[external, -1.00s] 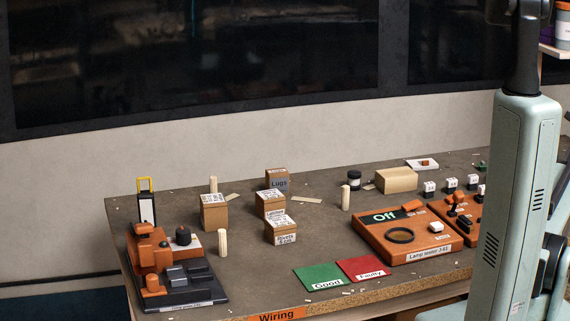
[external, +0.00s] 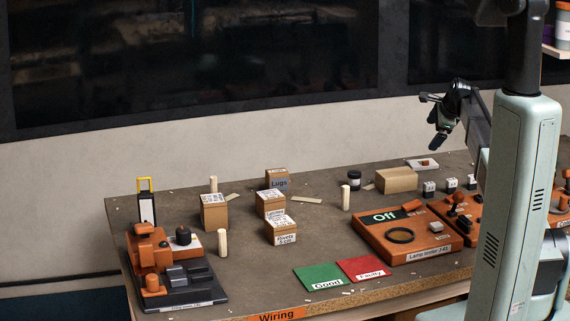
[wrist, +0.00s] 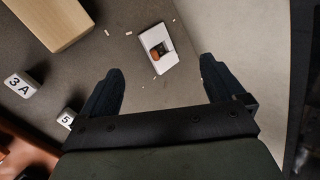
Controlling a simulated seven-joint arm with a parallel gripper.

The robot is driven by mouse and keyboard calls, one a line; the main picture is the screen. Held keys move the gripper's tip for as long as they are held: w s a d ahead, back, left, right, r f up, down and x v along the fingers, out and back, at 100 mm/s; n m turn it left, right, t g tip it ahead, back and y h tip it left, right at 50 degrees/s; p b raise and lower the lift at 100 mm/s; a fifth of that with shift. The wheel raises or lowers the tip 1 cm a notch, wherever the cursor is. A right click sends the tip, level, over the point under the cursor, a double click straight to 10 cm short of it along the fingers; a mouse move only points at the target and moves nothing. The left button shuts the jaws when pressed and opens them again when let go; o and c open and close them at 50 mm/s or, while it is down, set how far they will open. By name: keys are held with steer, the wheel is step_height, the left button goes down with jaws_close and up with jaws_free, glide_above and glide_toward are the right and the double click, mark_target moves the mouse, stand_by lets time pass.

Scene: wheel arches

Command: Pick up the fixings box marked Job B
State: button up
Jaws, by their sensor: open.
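Several small cardboard boxes stand on the bench at left of centre in the external view: one marked Lugs (external: 277,180), a middle box (external: 270,206), a front box (external: 281,232) and a left box (external: 214,214). They have printed labels on top, too small to read for a Job B mark. My gripper (external: 435,131) is raised over the back right of the bench, well to the right of the boxes. In the wrist view its two dark fingers (wrist: 160,70) are apart with nothing held between them. No cardboard box shows there.
Pale wooden pegs (external: 222,243) stand near the boxes, one (external: 345,198) to their right. A wooden block (external: 396,180) and white tray (external: 422,164) lie at the back right. The orange lamp tester (external: 407,240) and an orange-black device (external: 165,265) flank the boxes. Bench front centre holds green (external: 319,277) and red mats (external: 362,269).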

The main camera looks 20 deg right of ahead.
steer(key=a+n+g+y, duration=0.1)
steer(key=a+n+g, duration=0.1)
steer(key=a, duration=1.5)
steer(key=r+n+g+h, duration=0.2)
steer(key=n+g, duration=0.1)
steer(key=g, duration=0.3)
glide_above(280, 221)
steer(key=f, duration=0.8)
steer(key=shift+w, duration=0.3)
steer(key=shift+s+f, duration=0.15)
steer(key=shift+f, duration=1.15)
steer(key=shift+s+f, duration=0.1)
steer(key=shift+f, duration=1.2)
steer(key=shift+c, duration=0.4)
steer(key=c, duration=1.4)
